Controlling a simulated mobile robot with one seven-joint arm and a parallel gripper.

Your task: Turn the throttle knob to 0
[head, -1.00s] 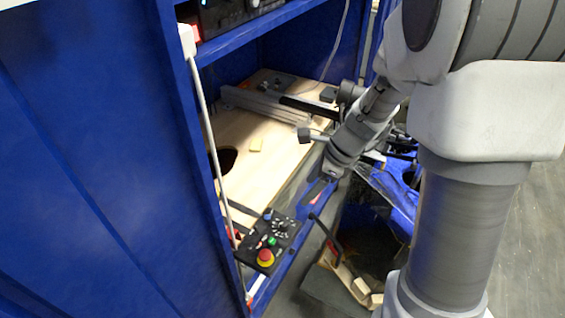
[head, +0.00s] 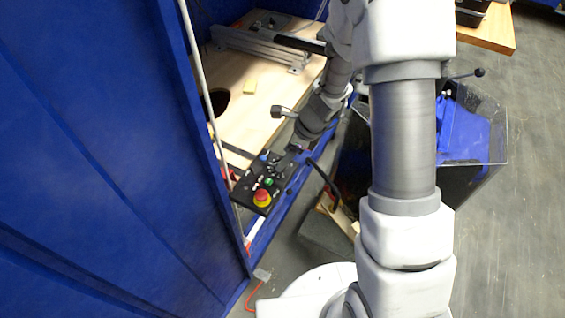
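The black control panel (head: 245,190) is on the front edge of the wooden bench in the head view. It carries a red and yellow stop button (head: 262,197), a green button (head: 268,182) and a small blue button (head: 264,157). The throttle knob (head: 276,168) appears as a small dark shape at the panel's far right part; its pointer setting is too small to read. My gripper (head: 297,148) points down close to the panel's far right end, near the knob. Whether it touches anything is unclear, and its fingers are too small to tell open from shut.
A blue cabinet wall (head: 90,150) and a white pole (head: 199,75) stand left. A dark bin (head: 465,185) with blue contents is at right. Grey floor is open further right.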

